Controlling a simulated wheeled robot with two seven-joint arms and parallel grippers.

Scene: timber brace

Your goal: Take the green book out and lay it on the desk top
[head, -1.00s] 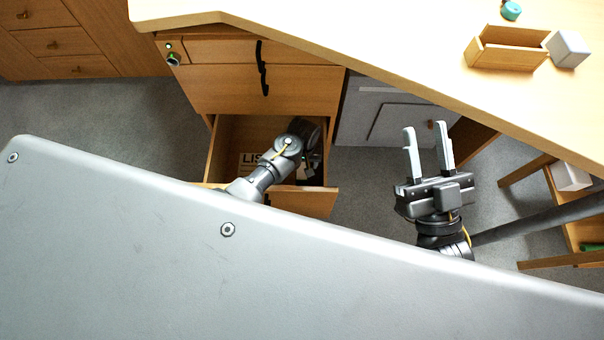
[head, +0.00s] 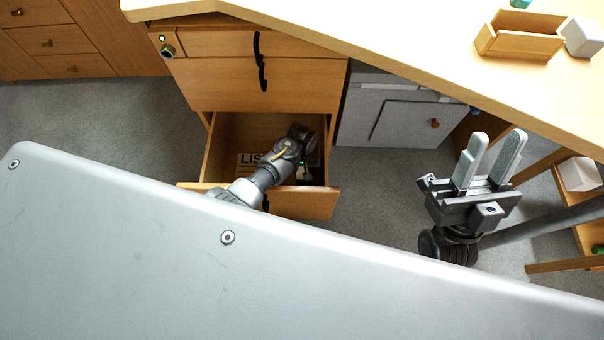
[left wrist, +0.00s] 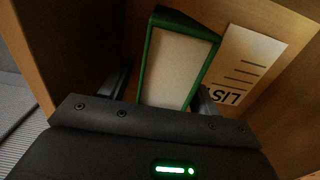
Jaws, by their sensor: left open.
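The green book (left wrist: 178,62), with a green cover and pale page block, stands in the open lower drawer (head: 310,204). In the left wrist view it lies between my left gripper's two dark fingers (left wrist: 162,88), which are apart on either side of it; I cannot tell whether they touch it. In the head view my left gripper (head: 303,140) reaches down into the drawer and its arm hides the book. My right gripper (head: 496,150) is open and empty, its pale fingers apart, beside the desk. The desk top (head: 400,55) is pale wood.
A sheet marked LIST (left wrist: 245,62) lies in the drawer beside the book. An open wooden box (head: 520,42) and a white block (head: 584,38) stand on the desk's right part. A grey cabinet (head: 390,120) is right of the drawers. The desk's middle is clear.

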